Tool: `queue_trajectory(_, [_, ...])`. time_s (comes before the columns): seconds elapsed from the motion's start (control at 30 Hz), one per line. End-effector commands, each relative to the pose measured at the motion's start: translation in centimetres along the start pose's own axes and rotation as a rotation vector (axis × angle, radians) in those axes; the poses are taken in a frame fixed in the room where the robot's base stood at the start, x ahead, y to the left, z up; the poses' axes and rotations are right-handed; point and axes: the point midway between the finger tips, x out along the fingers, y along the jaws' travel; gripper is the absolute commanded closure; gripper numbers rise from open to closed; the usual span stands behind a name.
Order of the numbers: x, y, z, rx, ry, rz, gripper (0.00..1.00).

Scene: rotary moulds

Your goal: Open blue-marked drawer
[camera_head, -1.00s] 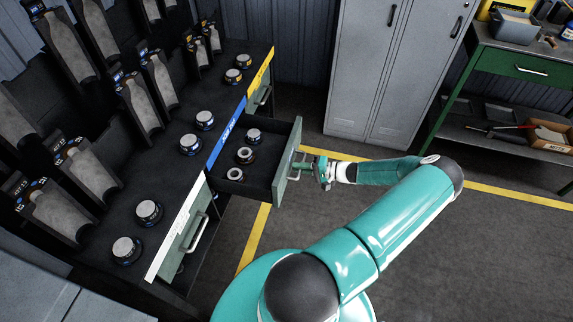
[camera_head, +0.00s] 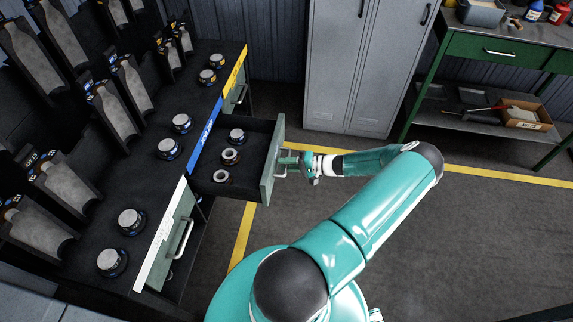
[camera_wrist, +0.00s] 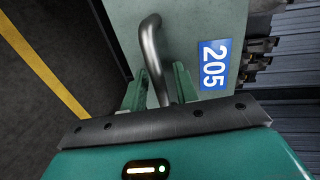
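The blue-marked drawer (camera_head: 258,135) stands well out of the cabinet, under the blue strip (camera_head: 208,130). Several round parts lie inside it. Its green-grey front (camera_head: 272,164) carries a blue "205" label (camera_wrist: 213,64) in the wrist view. My gripper (camera_head: 290,162) is at the outer side of this front. In the wrist view, the metal handle (camera_wrist: 151,48) runs between the two green fingers of my gripper (camera_wrist: 160,90), which are closed around it. The lower end of the handle is partly hidden behind the gripper body.
A white-marked drawer (camera_head: 172,245) and a yellow-marked drawer (camera_head: 234,97) sit shut on either side. A grey locker (camera_head: 365,75) and a green workbench (camera_head: 490,48) stand behind. The floor (camera_head: 460,235) right of my arm is clear.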

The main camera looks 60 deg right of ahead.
Motion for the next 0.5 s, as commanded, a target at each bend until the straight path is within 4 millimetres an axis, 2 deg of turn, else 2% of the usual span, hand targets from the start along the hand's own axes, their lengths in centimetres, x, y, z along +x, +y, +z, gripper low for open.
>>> queue_trajectory(0.17, [-1.8, 0.0, -0.1, -0.001, 0.003, 0.003, 0.70])
queue_trajectory(0.5, [-9.1, 0.0, -0.1, -0.002, 0.003, 0.003, 0.70])
